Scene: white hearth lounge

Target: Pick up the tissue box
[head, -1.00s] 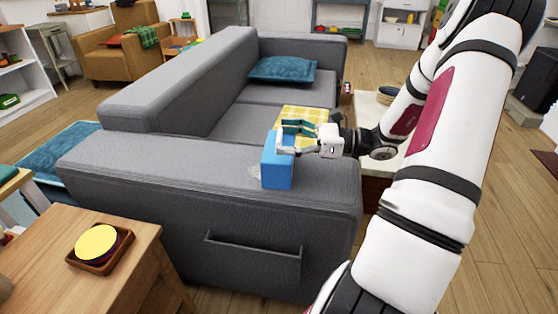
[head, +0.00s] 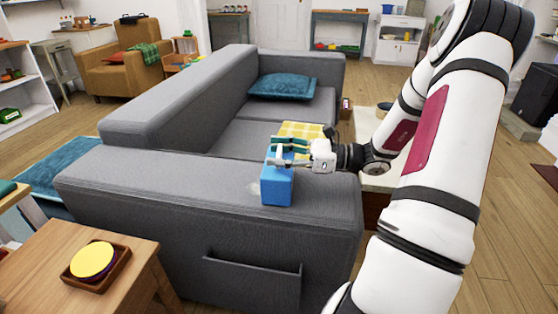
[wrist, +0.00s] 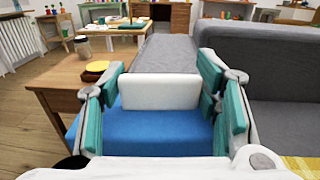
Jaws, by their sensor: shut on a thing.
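The tissue box (head: 277,190) is bright blue. In the head view it is upright at the arm of the grey sofa (head: 180,200); whether its base touches the sofa arm is hard to tell. My gripper (head: 287,150) is at its upper part, coming from the right, with the teal-padded fingers shut on it. In the wrist view the blue box (wrist: 155,132) sits between the two fingers, with a white tissue (wrist: 160,91) standing up from it. The fingers hide part of the box's top in the head view.
A wooden side table (head: 50,250) with a small tray holding a yellow disc stands at the lower left. A yellow checked cloth (head: 303,130) and a teal pillow (head: 282,86) lie on the sofa seat. A pale low table (head: 375,181) is partly behind my arm.

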